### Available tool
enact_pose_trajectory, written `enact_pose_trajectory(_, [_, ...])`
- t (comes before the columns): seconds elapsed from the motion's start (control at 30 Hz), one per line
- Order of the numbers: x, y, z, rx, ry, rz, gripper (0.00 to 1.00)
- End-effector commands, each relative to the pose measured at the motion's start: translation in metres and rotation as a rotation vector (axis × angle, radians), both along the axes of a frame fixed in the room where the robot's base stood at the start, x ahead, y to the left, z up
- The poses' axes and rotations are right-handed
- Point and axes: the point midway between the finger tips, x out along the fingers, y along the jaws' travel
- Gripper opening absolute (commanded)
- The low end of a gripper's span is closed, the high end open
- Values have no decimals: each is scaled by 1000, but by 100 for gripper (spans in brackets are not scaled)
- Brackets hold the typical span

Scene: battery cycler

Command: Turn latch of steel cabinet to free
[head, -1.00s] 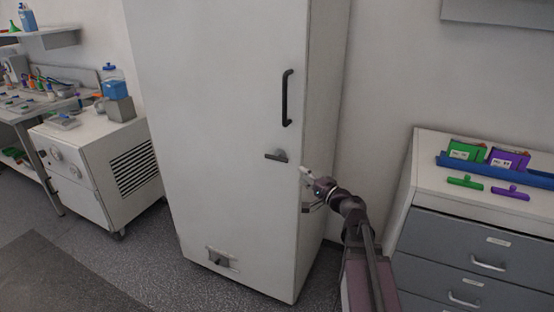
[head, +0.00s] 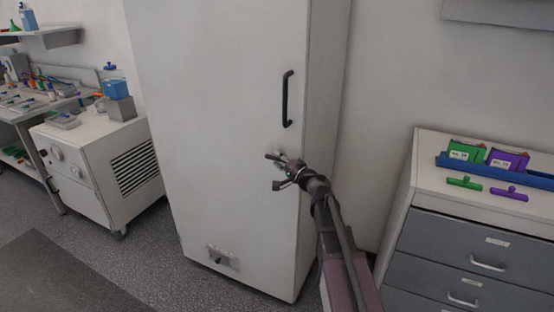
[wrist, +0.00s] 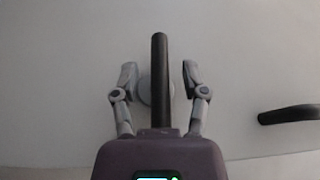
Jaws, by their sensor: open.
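The tall steel cabinet (head: 215,130) is light grey, with its door shut. Its latch, a short dark lever (head: 272,156), lies about level on the door, below the door handle. In the wrist view the latch lever (wrist: 160,75) runs up the picture between my two fingers, over a round grey boss (wrist: 146,90). My gripper (head: 278,171) is at the latch, its fingers mostly hiding the boss in the head view. In the wrist view my gripper (wrist: 160,80) is open, one finger on each side of the lever, with a gap on both sides.
A black vertical door handle (head: 287,99) is above the latch; it also shows at right in the wrist view (wrist: 289,114). A small fitting (head: 222,257) is low on the door. A drawer unit (head: 470,235) stands at right, a vented box (head: 95,165) at left.

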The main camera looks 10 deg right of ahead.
Motion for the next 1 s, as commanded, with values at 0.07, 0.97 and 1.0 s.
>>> enact_pose_trajectory(0.07, [3, 2, 0, 0, 0, 1, 57])
enact_pose_trajectory(0.97, [4, 2, 0, 5, -4, -1, 0])
enact_pose_trajectory(1.0, [4, 2, -1, 9, -7, -1, 0])
